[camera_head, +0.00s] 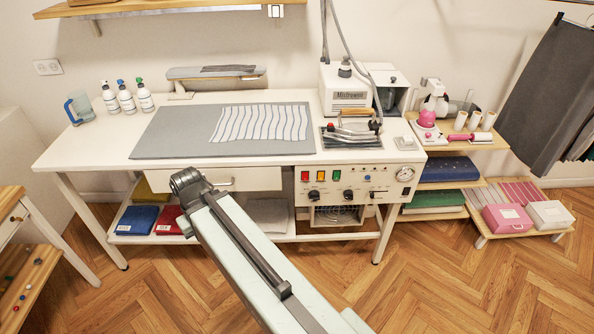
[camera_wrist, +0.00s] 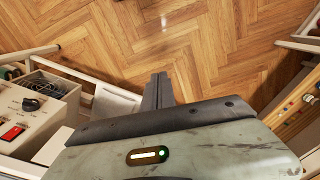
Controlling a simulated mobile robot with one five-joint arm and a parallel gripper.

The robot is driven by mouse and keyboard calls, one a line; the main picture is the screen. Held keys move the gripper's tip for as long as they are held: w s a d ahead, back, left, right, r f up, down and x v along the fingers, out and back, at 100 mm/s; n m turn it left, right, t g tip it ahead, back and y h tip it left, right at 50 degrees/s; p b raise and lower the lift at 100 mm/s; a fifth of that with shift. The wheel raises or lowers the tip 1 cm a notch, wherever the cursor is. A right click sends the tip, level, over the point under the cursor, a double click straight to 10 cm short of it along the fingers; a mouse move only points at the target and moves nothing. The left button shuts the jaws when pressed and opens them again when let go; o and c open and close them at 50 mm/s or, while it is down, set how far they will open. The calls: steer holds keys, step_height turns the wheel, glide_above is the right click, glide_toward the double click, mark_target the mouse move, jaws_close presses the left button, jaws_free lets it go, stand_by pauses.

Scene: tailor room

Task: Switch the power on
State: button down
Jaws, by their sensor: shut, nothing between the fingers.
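A white control panel (camera_head: 355,184) is on the front of the ironing table at the right. It carries a red switch (camera_head: 305,176), a yellow switch (camera_head: 320,176) and a green switch (camera_head: 336,175), with black knobs and a round gauge (camera_head: 405,173). A red switch in a black frame (camera_wrist: 13,132) and a black knob (camera_wrist: 31,104) show at the left edge of the wrist view. My gripper (camera_wrist: 158,84) is shut and empty, over the wooden floor and apart from the panel. It cannot be made out in the head view, where my arm link hides part of the table front.
The white table (camera_head: 75,153) holds a grey pad with striped cloth, bottles, and a steam unit (camera_head: 345,92) with an iron (camera_head: 353,131). Folded fabrics lie on the lower shelf. A wooden side table (camera_head: 12,207) stands at left. The floor at right (camera_head: 450,270) is clear.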

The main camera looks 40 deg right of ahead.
steer(key=shift+w+r, duration=0.1)
steer(key=shift+w, duration=0.05)
steer(key=w+d+n+t+y, duration=0.1)
steer(key=d+n, duration=0.1)
steer(key=d, duration=0.7)
steer(key=w+d+n+t+y, duration=0.1)
steer(key=w+d+n+t, duration=0.1)
steer(key=d, duration=0.7)
steer(key=s+d+r+n+t+h, duration=0.1)
steer(key=s+d+n+t, duration=0.1)
steer(key=d, duration=1)
steer(key=s+d+r+n+t+b, duration=0.1)
steer(key=s+d, duration=0.4)
steer(key=d, duration=0.7)
steer(key=shift+d+r+n+t+h, duration=0.15)
steer(key=shift+r+n+t+h, duration=0.4)
steer(key=shift+n, duration=0.65)
